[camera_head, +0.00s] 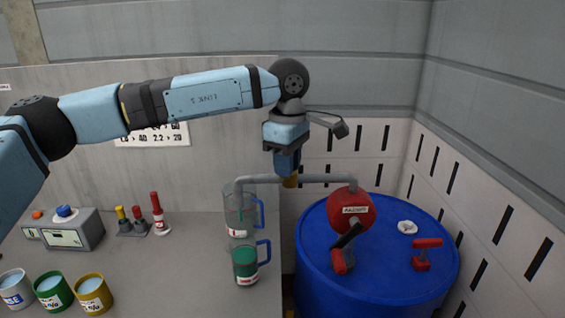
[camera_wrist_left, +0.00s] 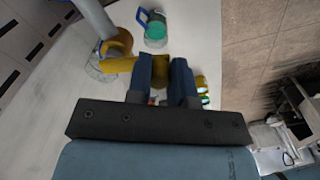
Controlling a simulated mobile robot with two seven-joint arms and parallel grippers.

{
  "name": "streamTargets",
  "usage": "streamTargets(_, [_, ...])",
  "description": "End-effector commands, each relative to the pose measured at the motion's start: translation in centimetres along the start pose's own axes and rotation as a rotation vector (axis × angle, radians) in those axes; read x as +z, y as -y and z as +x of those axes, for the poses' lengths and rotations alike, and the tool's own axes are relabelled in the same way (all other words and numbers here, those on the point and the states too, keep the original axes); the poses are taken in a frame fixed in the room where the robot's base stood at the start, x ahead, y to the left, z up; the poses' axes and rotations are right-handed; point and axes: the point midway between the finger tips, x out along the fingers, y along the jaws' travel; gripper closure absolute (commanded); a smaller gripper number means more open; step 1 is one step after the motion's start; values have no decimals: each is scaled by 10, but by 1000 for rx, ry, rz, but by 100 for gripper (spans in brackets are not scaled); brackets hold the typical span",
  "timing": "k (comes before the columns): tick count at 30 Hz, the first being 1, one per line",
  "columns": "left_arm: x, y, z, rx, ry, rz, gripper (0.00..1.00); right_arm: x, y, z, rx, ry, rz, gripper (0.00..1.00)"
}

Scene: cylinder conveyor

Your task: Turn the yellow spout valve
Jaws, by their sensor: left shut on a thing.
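The yellow spout valve (camera_head: 291,182) sits on the grey spout pipe (camera_head: 318,178), mostly hidden under my left gripper (camera_head: 286,168) in the head view. In the left wrist view the yellow valve (camera_wrist_left: 119,65) has its handle between the two dark blue fingers of my left gripper (camera_wrist_left: 161,72), which is shut on it. The pipe joins a red pump (camera_head: 352,208) with a black and red handle on the blue barrel (camera_head: 318,262). My right gripper is not in view.
A clear jug (camera_head: 238,212) stands under the pipe's left end, with a jug of green liquid (camera_head: 245,265) in front. A grey box (camera_head: 64,232) and several paint cans (camera_head: 53,291) are on the left counter. A red-handled part (camera_head: 425,252) and a white item (camera_head: 407,227) lie on the barrel.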

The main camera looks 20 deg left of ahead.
Motion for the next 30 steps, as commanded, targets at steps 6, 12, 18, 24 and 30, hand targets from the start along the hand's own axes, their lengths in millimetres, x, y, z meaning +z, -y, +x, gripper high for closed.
streamTargets(6, [0, -1, -1, 2, 0, -1, 88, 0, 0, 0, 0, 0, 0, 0])
streamTargets(12, [6, -4, -1, 2, 0, -1, 89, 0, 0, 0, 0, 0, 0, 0])
streamTargets(18, [11, -6, -1, 3, 0, -1, 66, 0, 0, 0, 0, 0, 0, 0])
streamTargets(24, [11, -6, -1, 2, 0, -1, 20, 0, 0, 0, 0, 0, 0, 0])
streamTargets(30, [11, -6, 0, 1, 0, -1, 0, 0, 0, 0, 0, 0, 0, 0])
